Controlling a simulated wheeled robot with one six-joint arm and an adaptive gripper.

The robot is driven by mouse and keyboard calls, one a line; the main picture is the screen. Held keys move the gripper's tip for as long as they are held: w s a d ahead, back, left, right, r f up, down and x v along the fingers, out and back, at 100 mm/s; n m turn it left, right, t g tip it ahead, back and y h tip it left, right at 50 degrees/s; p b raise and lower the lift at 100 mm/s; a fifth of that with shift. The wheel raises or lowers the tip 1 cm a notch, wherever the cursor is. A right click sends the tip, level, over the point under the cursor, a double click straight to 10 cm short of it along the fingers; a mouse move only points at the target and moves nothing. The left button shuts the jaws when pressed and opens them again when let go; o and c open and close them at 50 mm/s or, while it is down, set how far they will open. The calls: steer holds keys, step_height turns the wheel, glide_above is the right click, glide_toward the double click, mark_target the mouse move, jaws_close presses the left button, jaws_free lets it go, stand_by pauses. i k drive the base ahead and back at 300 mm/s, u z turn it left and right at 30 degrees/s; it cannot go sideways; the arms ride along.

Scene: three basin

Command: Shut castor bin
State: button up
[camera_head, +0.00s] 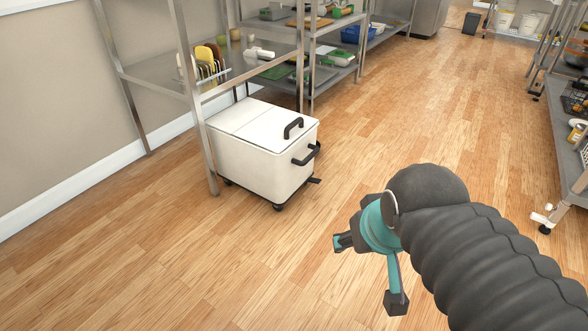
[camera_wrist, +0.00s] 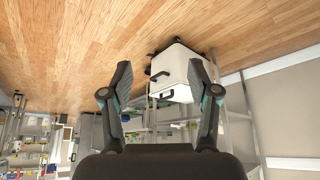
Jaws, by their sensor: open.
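The white castor bin (camera_head: 255,160) stands on the wood floor at the front of the steel shelving. Its top is in two panels with a seam across. The front panel, the lid (camera_head: 273,123), carries a black handle (camera_head: 293,127) and looks flat and down; I cannot tell whether it is fully closed. A second black handle (camera_head: 306,153) is on the bin's front side. My gripper (camera_head: 369,272) is open and empty, to the right of and apart from the bin. In the wrist view, the bin (camera_wrist: 187,56) appears upside down beyond my open fingers (camera_wrist: 160,93).
Steel shelving (camera_head: 205,93) stands against the wall behind the bin, with a post close at its left. More shelving with goods (camera_head: 580,110) stands at the far right. The wood floor (camera_head: 400,120) between them is clear.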

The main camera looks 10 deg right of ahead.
mark_target(274, 178)
steer(key=u, duration=0.2)
steer(key=i, duration=0.95)
steer(key=z, duration=0.4)
